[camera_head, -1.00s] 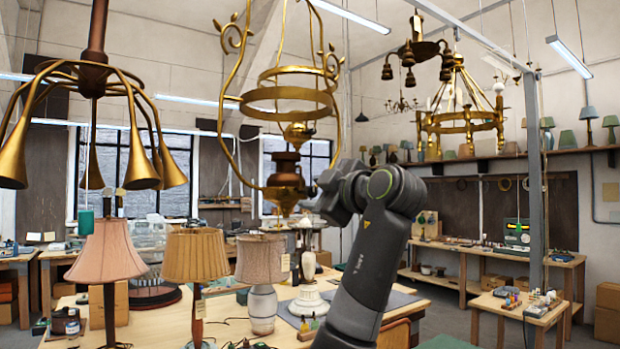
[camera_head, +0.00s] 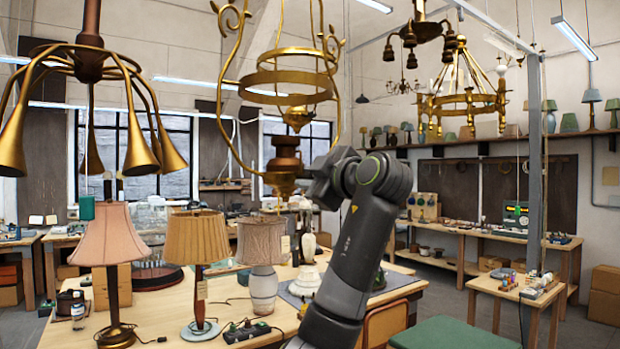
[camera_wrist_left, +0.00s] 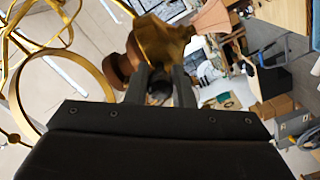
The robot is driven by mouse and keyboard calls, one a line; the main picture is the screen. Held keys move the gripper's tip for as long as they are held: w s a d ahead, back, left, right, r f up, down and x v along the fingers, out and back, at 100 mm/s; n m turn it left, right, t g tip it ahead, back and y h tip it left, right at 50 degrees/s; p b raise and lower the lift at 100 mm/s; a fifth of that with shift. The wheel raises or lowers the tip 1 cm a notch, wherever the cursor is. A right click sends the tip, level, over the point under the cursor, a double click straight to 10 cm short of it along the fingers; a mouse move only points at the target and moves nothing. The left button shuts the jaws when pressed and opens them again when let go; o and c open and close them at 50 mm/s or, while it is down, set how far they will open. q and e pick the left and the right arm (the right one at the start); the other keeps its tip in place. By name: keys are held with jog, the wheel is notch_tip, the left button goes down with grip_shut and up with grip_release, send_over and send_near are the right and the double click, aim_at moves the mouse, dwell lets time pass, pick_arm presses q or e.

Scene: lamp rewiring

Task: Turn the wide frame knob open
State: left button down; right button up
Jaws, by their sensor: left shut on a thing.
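The wide brass lamp frame (camera_head: 288,84) hangs in the upper middle of the head view, with curled side arms and rings. A copper-brown and brass fitting (camera_head: 284,165) sits at its lower end. My left gripper (camera_head: 312,188) reaches this fitting from the right, its fingers mostly hidden by the wrist. In the left wrist view, my left gripper (camera_wrist_left: 159,84) is closed at the faceted brass part (camera_wrist_left: 163,42). A small dark round piece lies between the fingers, taken to be the frame knob; its turn angle cannot be told. My right gripper is not in view.
A brass chandelier with bell arms (camera_head: 88,75) hangs at the left. Shaded table lamps, including a pink one (camera_head: 104,235), stand below on the workbench (camera_head: 170,335). A green-topped stool (camera_head: 455,333) is at the lower right. Another brass chandelier (camera_head: 460,100) hangs at the right.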

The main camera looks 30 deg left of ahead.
pick_arm(q)
jog(key=m+b, duration=0.2)
jog(key=m, duration=0.1)
jog(key=shift+f+b, duration=0.15)
jog(key=shift+b, duration=0.15)
jog(key=m+b, duration=0.2)
jog(key=m, duration=0.3)
jog(key=m+b, duration=0.2)
jog(key=m, duration=0.3)
jog(key=shift+m+b, duration=0.95)
jog(key=shift+m, duration=1.45)
jog(key=shift+r, duration=0.2)
jog(key=c, duration=1.3)
grip_release()
jog(key=shift+o, duration=0.2)
